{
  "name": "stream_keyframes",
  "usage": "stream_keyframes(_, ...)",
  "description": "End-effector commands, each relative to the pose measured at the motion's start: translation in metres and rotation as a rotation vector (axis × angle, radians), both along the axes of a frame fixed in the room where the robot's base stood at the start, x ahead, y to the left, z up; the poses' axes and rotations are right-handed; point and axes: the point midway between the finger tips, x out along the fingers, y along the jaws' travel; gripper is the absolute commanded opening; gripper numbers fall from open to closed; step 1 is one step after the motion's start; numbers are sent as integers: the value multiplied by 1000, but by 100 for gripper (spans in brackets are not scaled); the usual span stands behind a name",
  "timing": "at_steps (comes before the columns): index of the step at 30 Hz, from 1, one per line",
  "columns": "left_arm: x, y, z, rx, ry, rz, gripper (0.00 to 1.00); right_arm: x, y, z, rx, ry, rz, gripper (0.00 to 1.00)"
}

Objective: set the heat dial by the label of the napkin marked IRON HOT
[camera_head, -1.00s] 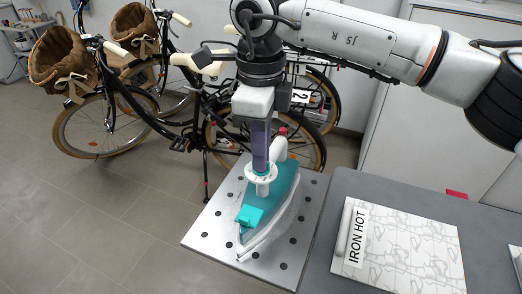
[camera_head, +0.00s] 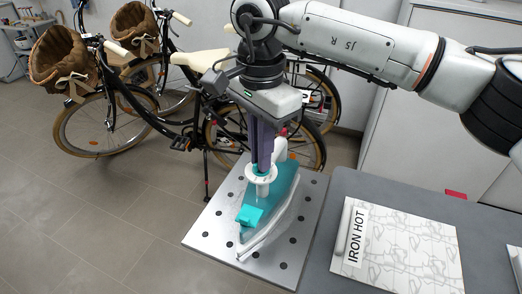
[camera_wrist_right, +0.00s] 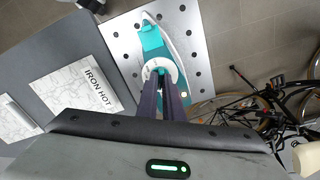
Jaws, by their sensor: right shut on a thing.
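A teal and white iron (camera_head: 272,205) lies on a perforated metal plate (camera_head: 208,228). Its heat dial (camera_head: 260,178) is a round white disc on top; it also shows in the right wrist view (camera_wrist_right: 151,68). My right gripper (camera_head: 262,168) comes down from above and is shut on the dial; in the right wrist view its two purple fingers (camera_wrist_right: 161,80) meet over the disc. The dial's setting is too small to read. The napkin marked IRON HOT (camera_head: 405,250) lies flat on the grey table, its label at its left edge; it also shows in the right wrist view (camera_wrist_right: 72,90). My left gripper is out of view.
The grey table (camera_head: 322,255) adjoins the plate on the right. Another patterned cloth (camera_head: 516,262) shows at the right edge. Bicycles with baskets (camera_head: 60,55) stand behind the plate. The floor left of the plate is clear.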

Motion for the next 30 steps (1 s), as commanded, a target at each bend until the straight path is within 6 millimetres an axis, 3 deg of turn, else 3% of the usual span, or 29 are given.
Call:
stream_keyframes(18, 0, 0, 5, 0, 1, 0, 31, 0, 0, 2, 2, -1, 584, 0)
stream_keyframes(30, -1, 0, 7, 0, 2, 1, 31, 0, 0, 2, 2, -1, 884, 0)
